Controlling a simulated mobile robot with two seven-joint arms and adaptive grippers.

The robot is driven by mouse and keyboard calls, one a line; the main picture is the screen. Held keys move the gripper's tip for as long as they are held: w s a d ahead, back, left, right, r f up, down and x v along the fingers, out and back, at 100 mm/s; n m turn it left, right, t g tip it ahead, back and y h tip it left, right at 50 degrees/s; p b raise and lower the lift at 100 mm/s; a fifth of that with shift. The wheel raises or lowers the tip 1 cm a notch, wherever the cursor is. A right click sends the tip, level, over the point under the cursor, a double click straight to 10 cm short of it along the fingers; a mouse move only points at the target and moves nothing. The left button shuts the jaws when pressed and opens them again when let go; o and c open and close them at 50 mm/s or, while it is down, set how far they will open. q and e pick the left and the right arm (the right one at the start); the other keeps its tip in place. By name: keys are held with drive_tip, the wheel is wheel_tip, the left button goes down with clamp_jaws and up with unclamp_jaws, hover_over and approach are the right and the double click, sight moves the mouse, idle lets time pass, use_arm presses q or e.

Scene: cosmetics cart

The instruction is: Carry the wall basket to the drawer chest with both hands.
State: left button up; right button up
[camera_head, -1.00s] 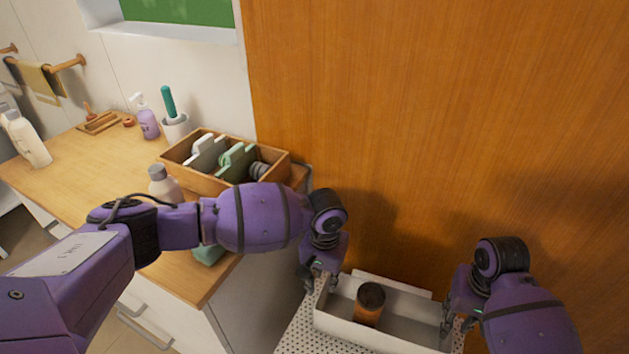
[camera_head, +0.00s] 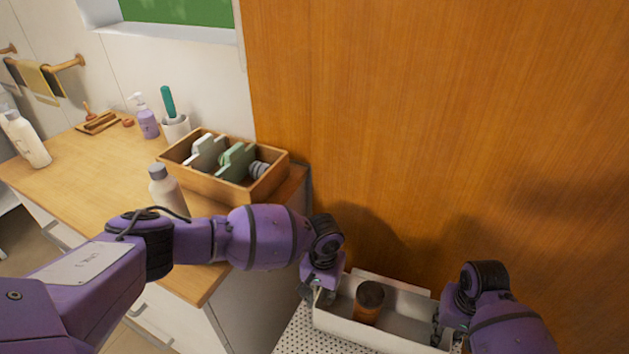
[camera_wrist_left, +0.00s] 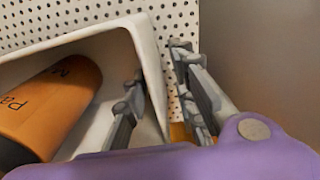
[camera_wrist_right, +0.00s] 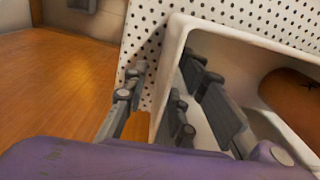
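The white wall basket (camera_head: 362,331) sits on a perforated white surface (camera_head: 296,334), with an orange jar with a dark cap (camera_head: 368,301) inside. My left gripper (camera_head: 318,292) is at its left end. In the left wrist view its fingers (camera_wrist_left: 160,88) are apart, one inside the basket and one outside the end wall (camera_wrist_left: 149,62). My right gripper (camera_head: 440,322) is at the right end. In the right wrist view its fingers (camera_wrist_right: 160,100) are apart on either side of the other end wall (camera_wrist_right: 168,72). The drawer chest (camera_head: 85,178) with a wooden top stands at the left.
On the chest are a wooden organizer box (camera_head: 215,181), a grey-capped bottle (camera_head: 168,191), a purple pump bottle (camera_head: 147,122), a brush holder (camera_head: 175,129) and a white bottle (camera_head: 26,140). A tall wooden panel (camera_head: 430,130) rises behind the basket. The chest top's left front is mostly clear.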

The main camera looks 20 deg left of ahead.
use_arm(q)
drive_tip(key=shift+w+f, duration=0.1)
drive_tip(key=shift+f, duration=0.05)
use_arm(e)
drive_tip(key=shift+f, duration=0.2)
use_arm(q)
clamp_jaws()
use_arm(e)
clamp_jaws()
